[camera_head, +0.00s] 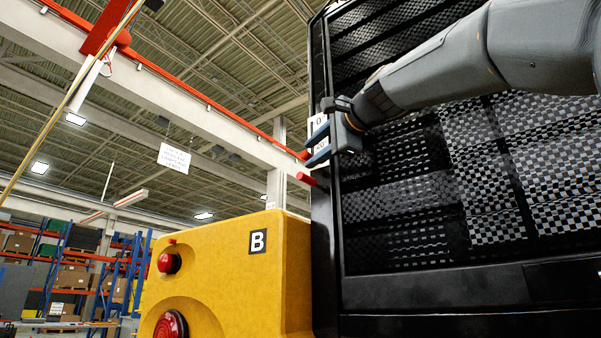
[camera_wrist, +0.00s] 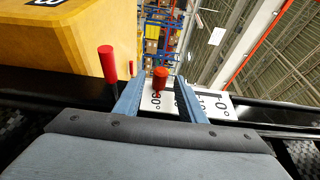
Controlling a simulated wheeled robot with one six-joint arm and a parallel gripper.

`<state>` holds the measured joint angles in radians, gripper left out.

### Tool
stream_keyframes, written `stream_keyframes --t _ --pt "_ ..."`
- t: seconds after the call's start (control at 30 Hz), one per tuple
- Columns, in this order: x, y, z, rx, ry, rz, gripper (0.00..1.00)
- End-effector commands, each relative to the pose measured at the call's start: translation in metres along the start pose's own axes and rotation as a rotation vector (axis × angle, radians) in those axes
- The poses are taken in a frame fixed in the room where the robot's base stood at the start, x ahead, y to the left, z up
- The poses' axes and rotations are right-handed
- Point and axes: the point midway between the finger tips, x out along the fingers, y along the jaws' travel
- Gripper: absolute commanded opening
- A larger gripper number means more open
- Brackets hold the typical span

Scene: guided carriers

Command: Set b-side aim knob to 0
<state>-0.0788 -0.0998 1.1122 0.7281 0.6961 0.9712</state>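A red knob (camera_wrist: 160,79) stands in front of a white scale plate (camera_wrist: 150,101) with dark degree marks; one mark near the knob looks like 30°, and others further right look like 10° and 0. My gripper (camera_wrist: 159,82) is open, with its two blue fingers on either side of the knob and gaps showing between. In the head view my gripper (camera_head: 317,147) is at the left edge of the black panel, partly covering the scale plate (camera_head: 319,128). A red tip (camera_head: 305,155) shows by the fingers; I cannot tell if it is the knob.
A red peg (camera_head: 306,181) sticks out below my gripper; a red peg (camera_wrist: 108,64) also stands left of the fingers in the wrist view. The yellow carrier (camera_head: 225,275) marked B stands at lower left. The black checkered panel (camera_head: 430,215) fills the right.

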Motion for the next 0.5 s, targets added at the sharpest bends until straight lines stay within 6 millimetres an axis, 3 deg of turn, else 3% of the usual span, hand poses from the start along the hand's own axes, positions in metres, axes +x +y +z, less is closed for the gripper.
stream_keyframes --t 0.5 --pt "0.065 -0.002 -0.004 0.000 0.006 0.001 0.37"
